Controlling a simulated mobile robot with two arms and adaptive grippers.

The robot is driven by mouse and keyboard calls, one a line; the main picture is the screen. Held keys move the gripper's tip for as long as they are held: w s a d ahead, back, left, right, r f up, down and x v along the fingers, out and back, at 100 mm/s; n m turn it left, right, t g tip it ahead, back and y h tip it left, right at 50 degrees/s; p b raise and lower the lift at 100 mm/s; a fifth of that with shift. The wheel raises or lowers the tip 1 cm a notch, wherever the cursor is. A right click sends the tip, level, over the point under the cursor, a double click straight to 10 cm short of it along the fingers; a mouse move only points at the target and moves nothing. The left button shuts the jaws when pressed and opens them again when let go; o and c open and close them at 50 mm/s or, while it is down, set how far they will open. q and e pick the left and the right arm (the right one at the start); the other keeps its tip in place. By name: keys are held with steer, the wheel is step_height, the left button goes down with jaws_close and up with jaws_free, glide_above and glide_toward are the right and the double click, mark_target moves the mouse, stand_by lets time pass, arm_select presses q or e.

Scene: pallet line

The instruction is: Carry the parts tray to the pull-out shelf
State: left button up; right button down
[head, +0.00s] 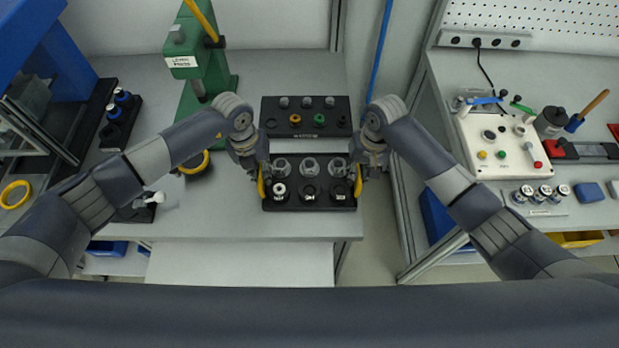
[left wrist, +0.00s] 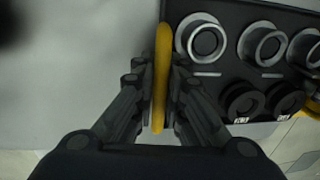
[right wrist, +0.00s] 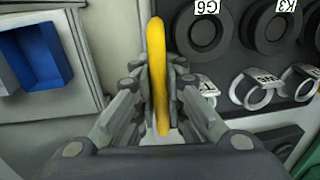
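The black parts tray (head: 309,208) holds rings and black round parts with white labels, and has a yellow handle at each end. It is above the right end of the grey bench; I cannot tell whether it touches the top. My left gripper (head: 262,186) is closed around the left handle, which shows between its fingers in the left wrist view (left wrist: 161,75). My right gripper (head: 358,183) is closed around the right handle, also seen in the right wrist view (right wrist: 157,75). The pull-out shelf (head: 240,264) is a pale, empty panel extending below the bench's front edge.
A second black rack (head: 306,131) with coloured rings lies just behind the tray. A green press (head: 205,65) stands to the left. A bench with a control box (head: 500,142) is on the right, across a floor gap. The bench front (head: 225,222) is clear.

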arm_select(q)
steer(key=shift+w+r, duration=0.1)
steer(key=shift+r, duration=0.05)
jaws_close()
arm_select(e)
steer(key=shift+w+r, duration=0.1)
steer(key=shift+r, duration=0.05)
arm_select(q)
steer(key=shift+r, duration=0.1)
arm_select(e)
steer(key=shift+r, duration=0.1)
